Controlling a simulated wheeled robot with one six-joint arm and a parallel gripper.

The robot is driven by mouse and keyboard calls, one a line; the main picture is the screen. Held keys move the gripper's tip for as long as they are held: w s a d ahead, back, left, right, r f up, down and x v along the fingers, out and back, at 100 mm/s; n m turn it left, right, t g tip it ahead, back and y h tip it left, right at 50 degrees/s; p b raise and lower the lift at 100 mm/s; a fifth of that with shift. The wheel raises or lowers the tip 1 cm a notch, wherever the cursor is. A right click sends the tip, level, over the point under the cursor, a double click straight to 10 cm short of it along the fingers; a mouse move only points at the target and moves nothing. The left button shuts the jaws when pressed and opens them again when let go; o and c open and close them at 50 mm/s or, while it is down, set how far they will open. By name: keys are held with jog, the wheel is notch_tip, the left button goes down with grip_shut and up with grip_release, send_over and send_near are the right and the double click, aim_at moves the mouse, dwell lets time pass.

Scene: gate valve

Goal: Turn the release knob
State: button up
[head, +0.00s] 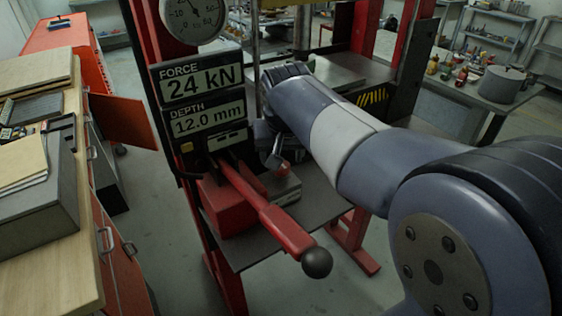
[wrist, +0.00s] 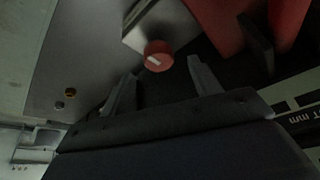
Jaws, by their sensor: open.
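The release knob (wrist: 158,55) is a small red disc with a white mark on its face, on a grey block. In the wrist view it lies just ahead of the space between the fingertips. It also shows as a small red spot in the head view (head: 284,170). My gripper (wrist: 161,70) is open and empty, with one finger to each side of the line to the knob. I cannot tell the exact gap to the knob.
A red lever (head: 268,212) with a black ball end sticks out in front of the knob. The display panel (head: 202,98) reads force 24 kN, depth 12.0 mm, under a round gauge (head: 193,15). A wooden workbench (head: 40,215) stands at the left.

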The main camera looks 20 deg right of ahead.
aim_at(282, 166)
jog(key=shift+x, duration=1.9)
jog(key=shift+d, duration=0.1)
jog(key=shift+c, duration=0.5)
jog(key=shift+s, duration=0.1)
jog(key=c, duration=0.9)
